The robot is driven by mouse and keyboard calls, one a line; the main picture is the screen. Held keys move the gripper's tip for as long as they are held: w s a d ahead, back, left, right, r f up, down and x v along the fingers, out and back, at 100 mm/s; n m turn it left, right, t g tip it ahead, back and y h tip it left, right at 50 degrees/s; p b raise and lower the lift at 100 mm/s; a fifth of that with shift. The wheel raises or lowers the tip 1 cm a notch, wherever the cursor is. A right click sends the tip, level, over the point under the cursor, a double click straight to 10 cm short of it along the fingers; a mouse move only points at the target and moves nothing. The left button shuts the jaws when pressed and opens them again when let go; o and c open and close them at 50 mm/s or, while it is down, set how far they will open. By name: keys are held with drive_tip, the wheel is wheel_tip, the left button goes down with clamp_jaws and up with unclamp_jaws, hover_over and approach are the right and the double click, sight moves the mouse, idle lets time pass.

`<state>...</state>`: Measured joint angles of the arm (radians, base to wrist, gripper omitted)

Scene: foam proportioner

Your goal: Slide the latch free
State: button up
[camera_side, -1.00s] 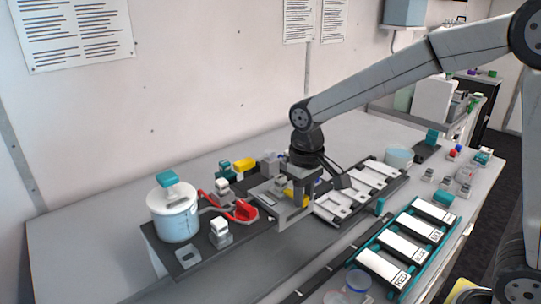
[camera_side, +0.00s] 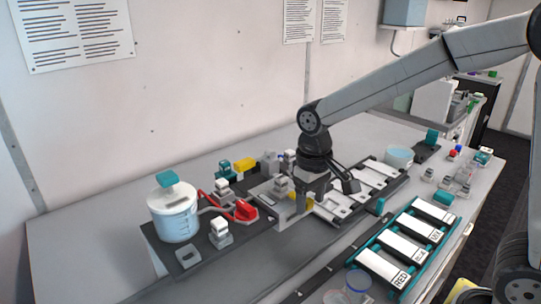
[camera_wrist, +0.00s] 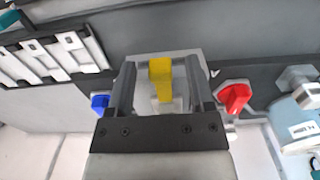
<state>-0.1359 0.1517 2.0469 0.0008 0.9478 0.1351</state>
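A yellow piece (camera_wrist: 160,72), which looks like the latch, stands upright on a grey plate (camera_wrist: 187,57) in the wrist view. My gripper (camera_wrist: 160,66) is open, with one finger on each side of the yellow piece and a gap to both. In the side view, my gripper (camera_side: 308,194) is low over the grey bracket in the middle of the bench unit. Only a small part of the yellow piece (camera_side: 301,204) shows there beside my gripper; the rest is hidden.
A red handle (camera_side: 243,210) and a clear jar with a teal cap (camera_side: 175,215) stand to the left. A rack of white bars (camera_side: 375,180) lies to the right, with a teal tray of labelled blocks (camera_side: 381,268) in front. A blue knob (camera_wrist: 99,103) is near the left finger.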

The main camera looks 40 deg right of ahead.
sight(311, 201)
drive_tip(key=shift+r, duration=0.1)
drive_tip(key=shift+r, duration=3.85)
drive_tip(key=shift+f, duration=0.1)
drive_tip(key=s+d+f+t, duration=0.1)
drive_tip(key=s+f, duration=0.3)
drive_tip(key=f, duration=0.4)
drive_tip(key=s+d+f+t, duration=0.1)
drive_tip(key=s+d+f, duration=0.3)
drive_tip(key=f, duration=0.3)
drive_tip(key=shift+s+f+t, duration=0.3)
drive_tip(key=shift+f, duration=0.05)
